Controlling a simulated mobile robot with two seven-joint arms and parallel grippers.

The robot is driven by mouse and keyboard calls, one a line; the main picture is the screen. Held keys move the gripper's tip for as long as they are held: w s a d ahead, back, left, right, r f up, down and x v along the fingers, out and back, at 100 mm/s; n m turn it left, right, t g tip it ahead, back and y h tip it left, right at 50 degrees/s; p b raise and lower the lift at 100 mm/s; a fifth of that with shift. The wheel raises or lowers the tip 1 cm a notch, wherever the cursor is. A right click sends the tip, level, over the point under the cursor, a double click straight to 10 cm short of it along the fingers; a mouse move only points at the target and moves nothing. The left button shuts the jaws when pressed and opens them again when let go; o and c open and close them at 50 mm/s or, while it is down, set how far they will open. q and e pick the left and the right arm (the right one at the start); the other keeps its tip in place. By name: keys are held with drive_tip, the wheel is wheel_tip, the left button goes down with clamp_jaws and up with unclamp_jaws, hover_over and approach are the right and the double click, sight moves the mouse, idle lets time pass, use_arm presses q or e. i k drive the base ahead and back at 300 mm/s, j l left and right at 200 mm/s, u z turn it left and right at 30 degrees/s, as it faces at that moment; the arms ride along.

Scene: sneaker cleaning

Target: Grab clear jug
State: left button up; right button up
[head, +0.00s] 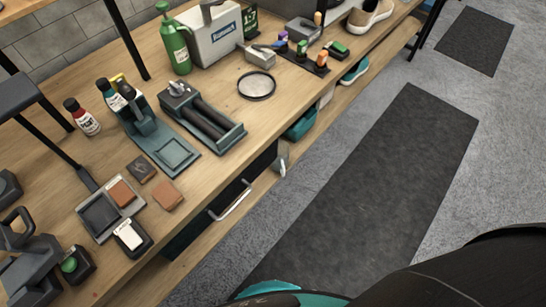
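I cannot make out a clear jug in the head view. A small pale grey object (283,163) sticks out from the shelf space below the bench's front edge, and I cannot tell what it is. Neither gripper shows. A dark rounded part with teal trim at the bottom right looks like my own body.
The wooden bench (225,110) holds a green pump sprayer (175,45), a white box (214,40), a round dark-rimmed dish (257,86), a teal-grey tray (203,122) and small bottles. A metal handle (233,202) juts from its front. A dark mat (375,190) lies on open floor.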

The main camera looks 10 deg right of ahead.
sight(281, 160)
drive_tip(key=i+l+u, duration=0.2)
drive_tip(key=l+u, duration=0.2)
drive_tip(key=i+l+u, duration=0.1)
drive_tip(key=l+u, duration=0.65)
drive_tip(key=i+l, duration=0.05)
drive_tip(key=l, duration=0.05)
